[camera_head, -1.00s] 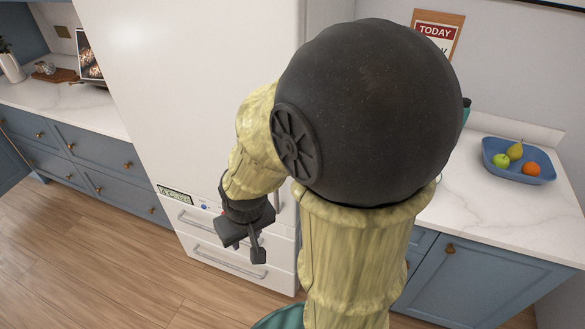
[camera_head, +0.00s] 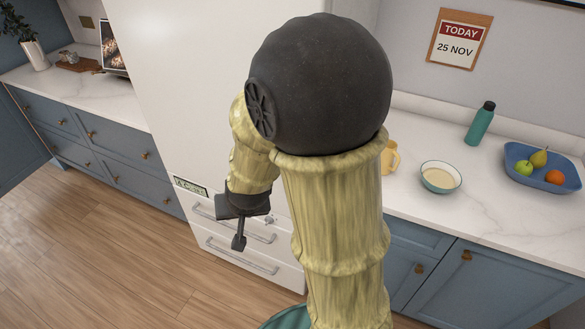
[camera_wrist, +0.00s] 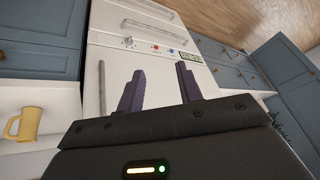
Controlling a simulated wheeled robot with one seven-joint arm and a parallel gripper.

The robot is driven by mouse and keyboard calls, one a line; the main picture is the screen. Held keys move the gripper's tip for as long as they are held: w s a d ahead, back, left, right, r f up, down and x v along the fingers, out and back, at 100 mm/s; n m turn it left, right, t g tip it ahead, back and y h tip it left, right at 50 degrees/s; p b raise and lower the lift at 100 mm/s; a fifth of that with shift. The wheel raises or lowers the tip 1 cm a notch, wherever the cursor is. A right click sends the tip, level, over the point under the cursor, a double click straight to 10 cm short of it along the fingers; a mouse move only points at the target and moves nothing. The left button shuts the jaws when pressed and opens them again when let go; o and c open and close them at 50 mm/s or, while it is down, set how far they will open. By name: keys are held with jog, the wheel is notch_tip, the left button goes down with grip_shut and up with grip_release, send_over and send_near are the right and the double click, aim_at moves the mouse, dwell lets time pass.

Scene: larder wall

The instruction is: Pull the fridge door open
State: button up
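The white fridge (camera_head: 150,90) stands upright in the middle of the head view, its door flush and shut as far as I see. In the wrist view, which looks upside down, a grey vertical bar handle (camera_wrist: 102,88) runs along the white door, left of both fingers. My gripper (camera_wrist: 160,80) is open, its two dark fingers apart with only the white door face behind the gap. It is not around the handle. In the head view my gripper (camera_head: 238,228) hangs in front of the lower fridge drawers. There my arm hides the door handle.
Two lower drawers with bar handles (camera_head: 243,256) sit below the door. Right counter (camera_head: 430,215) holds a yellow mug (camera_head: 390,158), a bowl (camera_head: 440,178), a green bottle (camera_head: 480,124) and a blue fruit tray (camera_head: 530,180). Wooden floor (camera_head: 100,255) at left is clear.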

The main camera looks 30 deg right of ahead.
jog(key=w+d+f+m+t+h+b, duration=0.1)
jog(key=w+d+f+m+t+h, duration=0.15)
jog(key=w+f+m+h, duration=0.4)
jog(key=s+r+m+h, duration=0.1)
jog(key=h, duration=0.2)
jog(key=s+r+m+h, duration=0.1)
jog(key=h, duration=0.2)
jog(key=s+d+r+m+h+b, duration=0.1)
jog(key=s+r+h, duration=0.1)
jog(key=h, duration=0.2)
jog(key=shift+d, duration=0.1)
jog(key=p+x, duration=0.4)
jog(key=x, duration=1.3)
jog(key=shift+d, duration=0.15)
jog(key=shift+w, duration=0.1)
jog(key=shift+c, duration=0.5)
